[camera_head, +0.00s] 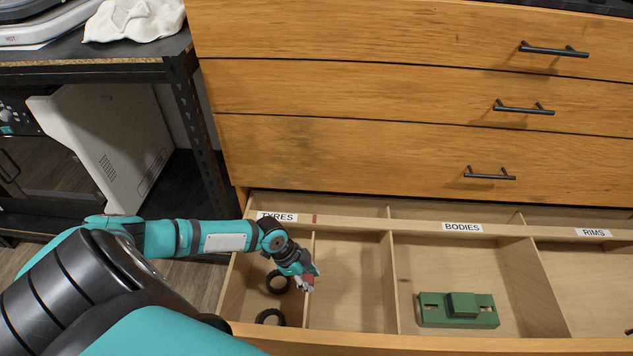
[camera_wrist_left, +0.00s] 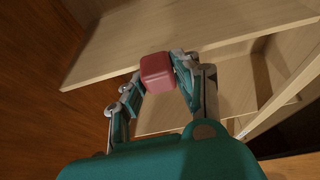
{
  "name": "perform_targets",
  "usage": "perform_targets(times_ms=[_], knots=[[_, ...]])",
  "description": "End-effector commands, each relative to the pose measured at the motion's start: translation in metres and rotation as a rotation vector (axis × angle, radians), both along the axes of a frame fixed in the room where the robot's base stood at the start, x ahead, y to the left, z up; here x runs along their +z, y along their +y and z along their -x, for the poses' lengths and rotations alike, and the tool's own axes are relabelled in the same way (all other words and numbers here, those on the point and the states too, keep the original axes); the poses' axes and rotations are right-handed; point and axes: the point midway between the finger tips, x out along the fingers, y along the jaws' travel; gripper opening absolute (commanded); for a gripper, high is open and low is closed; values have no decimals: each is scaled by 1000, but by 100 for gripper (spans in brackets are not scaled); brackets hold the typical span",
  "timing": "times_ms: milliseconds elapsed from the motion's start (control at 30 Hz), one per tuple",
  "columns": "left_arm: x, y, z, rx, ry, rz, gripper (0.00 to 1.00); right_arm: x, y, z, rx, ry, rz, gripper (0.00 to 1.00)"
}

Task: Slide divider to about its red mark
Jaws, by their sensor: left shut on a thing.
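The thin wooden divider (camera_head: 310,250) stands upright in the open drawer. Its far end is close below the short red mark (camera_head: 314,219) on the back rail, beside the TYRES label (camera_head: 277,217). My left gripper (camera_head: 306,283) is down at the divider, shut on its red knob. In the left wrist view the red knob (camera_wrist_left: 157,72) sits between the fingertips of my left gripper (camera_wrist_left: 160,77). Part of the divider is hidden behind the gripper. My right gripper is not in view.
Two black tyres (camera_head: 277,281) (camera_head: 270,317) lie left of the divider. A fixed partition (camera_head: 389,285) stands to its right, with bare drawer floor between. A green body (camera_head: 458,309) lies in the BODIES compartment. Closed drawers (camera_head: 380,90) rise behind.

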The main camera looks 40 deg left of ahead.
Motion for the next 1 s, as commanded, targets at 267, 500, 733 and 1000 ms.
perform_targets(times_ms=[267,500,733,1000], knots=[[0,0,0,0,0,0,0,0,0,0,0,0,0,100],[0,0,0,0,0,0,54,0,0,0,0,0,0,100],[0,0,0,0,0,0,54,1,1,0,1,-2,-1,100],[31,12,7,-2,-1,-3,54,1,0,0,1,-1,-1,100]])
